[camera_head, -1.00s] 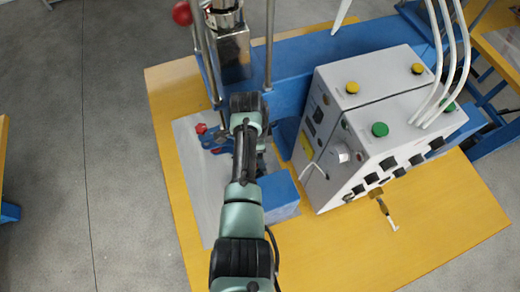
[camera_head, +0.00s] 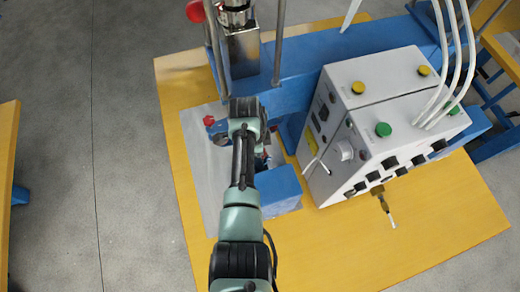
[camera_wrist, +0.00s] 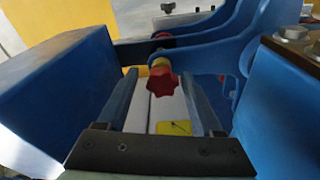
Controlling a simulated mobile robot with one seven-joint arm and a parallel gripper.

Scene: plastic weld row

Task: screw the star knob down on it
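A red star knob (camera_wrist: 162,82) with a brass-coloured collar shows in the middle of the wrist view, in front of the blue clamp bracket (camera_wrist: 205,58). My gripper (camera_wrist: 160,76) is open, with one finger on each side of the knob near the fingertips. A gap shows between the knob and each finger, and nothing is held.
A second red knob (camera_wrist: 161,36) and a dark knob (camera_wrist: 168,7) lie farther back. Blue blocks stand close on both sides, the left one (camera_wrist: 60,80) being large. A grey control box (camera_head: 370,120) stands right of my arm.

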